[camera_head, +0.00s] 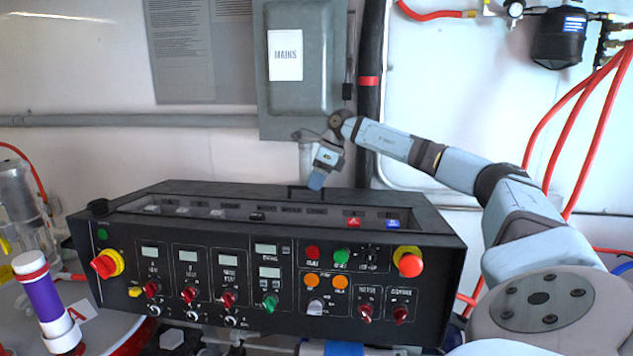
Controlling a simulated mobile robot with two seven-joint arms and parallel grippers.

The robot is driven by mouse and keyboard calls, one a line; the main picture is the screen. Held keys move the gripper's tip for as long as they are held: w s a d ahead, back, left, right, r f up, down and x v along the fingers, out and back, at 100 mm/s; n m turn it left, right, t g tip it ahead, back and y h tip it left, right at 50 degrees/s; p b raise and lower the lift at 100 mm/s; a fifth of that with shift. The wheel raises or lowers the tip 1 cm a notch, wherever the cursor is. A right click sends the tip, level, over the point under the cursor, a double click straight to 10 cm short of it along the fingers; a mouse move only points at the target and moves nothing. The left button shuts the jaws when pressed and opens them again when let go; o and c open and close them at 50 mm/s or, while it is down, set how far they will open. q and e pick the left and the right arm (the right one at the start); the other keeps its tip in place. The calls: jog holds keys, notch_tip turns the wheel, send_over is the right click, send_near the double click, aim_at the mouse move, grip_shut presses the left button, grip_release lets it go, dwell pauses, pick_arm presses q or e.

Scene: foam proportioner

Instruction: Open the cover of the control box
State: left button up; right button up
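The control box (280,243) is a wide black console with knobs, displays and buttons on its sloped front. Its top has a long recess with a row of switches (220,213) showing in it. Whether a clear cover lies over the recess, I cannot tell. My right gripper (317,180) hangs tilted down above the rear edge of the box's top, near the middle. Its blue-tipped fingers are seen edge-on, so their opening is hidden, and nothing shows held in them. Contact with the box is unclear. My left gripper is out of view.
A grey electrical cabinet (300,85) marked MAINS hangs on the wall behind the gripper. A black pipe (369,120) runs beside it. Red hoses (575,120) hang at right. A purple-and-white cylinder (45,300) stands at left. Space above the box's left side is free.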

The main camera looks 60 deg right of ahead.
jog(key=v, duration=1.3)
jog(key=shift+r+b, duration=0.35)
jog(key=shift+b, duration=0.1)
jog(key=shift+s+d, duration=0.1)
